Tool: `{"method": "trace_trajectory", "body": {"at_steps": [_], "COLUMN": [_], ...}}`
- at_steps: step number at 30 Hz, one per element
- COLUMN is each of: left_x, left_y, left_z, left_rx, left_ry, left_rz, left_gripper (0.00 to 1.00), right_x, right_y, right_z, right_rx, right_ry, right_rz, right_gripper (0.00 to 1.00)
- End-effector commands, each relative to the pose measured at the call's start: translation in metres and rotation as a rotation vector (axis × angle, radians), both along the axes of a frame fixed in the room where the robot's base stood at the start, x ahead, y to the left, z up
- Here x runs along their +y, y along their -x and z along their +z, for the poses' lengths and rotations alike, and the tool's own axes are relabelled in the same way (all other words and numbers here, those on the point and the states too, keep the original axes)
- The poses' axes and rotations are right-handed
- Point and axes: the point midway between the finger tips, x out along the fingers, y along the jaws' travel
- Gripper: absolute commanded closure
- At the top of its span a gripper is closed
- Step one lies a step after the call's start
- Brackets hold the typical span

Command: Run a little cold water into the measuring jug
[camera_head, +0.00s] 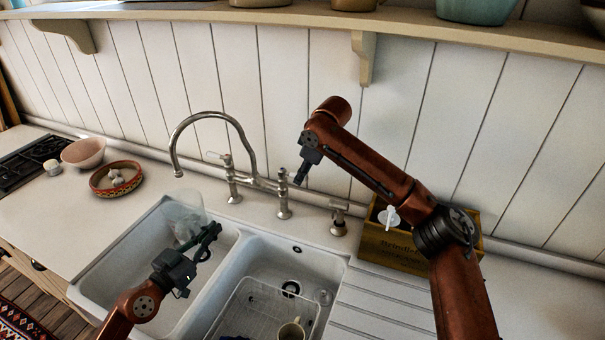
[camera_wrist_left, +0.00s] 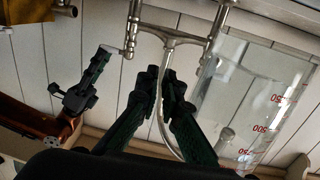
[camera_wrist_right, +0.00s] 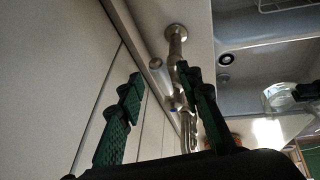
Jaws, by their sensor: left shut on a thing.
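The clear measuring jug (camera_head: 184,212) is over the left sink basin, below the end of the curved tap spout (camera_head: 178,160). Its red markings show in the left wrist view (camera_wrist_left: 262,110). My left gripper (camera_head: 210,236) is shut on the jug at its side; the handle is hard to make out. I cannot tell whether there is water in the jug. No stream shows at the spout. The bridge tap (camera_head: 258,182) has a lever at each end. My right gripper (camera_head: 304,172) is open, close beside the right tap lever (camera_head: 283,177); contact is unclear. Its fingers are apart in the right wrist view (camera_wrist_right: 165,95).
The right basin (camera_head: 300,255) holds a wire rack (camera_head: 250,310) and a mug (camera_head: 291,330). A wooden box (camera_head: 395,252) stands on the right behind my right arm. A patterned bowl (camera_head: 116,178) and a pink bowl (camera_head: 84,152) are on the left counter. A shelf (camera_head: 300,14) runs above.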

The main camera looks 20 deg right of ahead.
Motion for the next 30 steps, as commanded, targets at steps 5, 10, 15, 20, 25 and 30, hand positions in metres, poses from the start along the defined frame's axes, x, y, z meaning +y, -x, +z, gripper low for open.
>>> {"method": "trace_trajectory", "body": {"at_steps": [5,10,15,20,25,30], "left_x": [-0.0002,-0.0001,-0.0001,0.0,0.0,0.0001], "left_y": [-0.0001,-0.0001,-0.0001,0.0,0.0,-0.0001], "left_z": [0.0021,0.0021,0.0021,0.002,0.002,0.002], "left_rx": [-0.004,-0.004,-0.004,-0.004,-0.004,-0.004], "left_ry": [0.001,0.001,0.001,0.001,0.001,0.001], "left_rz": [0.0,0.0,0.0,0.0,0.0,0.001], "left_gripper": [1.0,1.0,1.0,1.0,1.0,1.0], "right_x": [0.0015,0.0013,0.0014,0.0013,0.0012,0.001], "right_y": [-0.0028,-0.0028,-0.0028,-0.0027,-0.0028,-0.0029], "right_z": [-0.0057,-0.0058,-0.0056,-0.0054,-0.0053,-0.0051], "right_rx": [-0.001,-0.002,-0.002,-0.002,-0.001,-0.003], "right_ry": [0.0,0.0,0.0,0.0,0.0,0.0], "right_rz": [0.001,0.001,0.001,0.001,0.0,0.0], "right_gripper": [0.67,0.67,0.75,0.86,0.98,1.0]}}
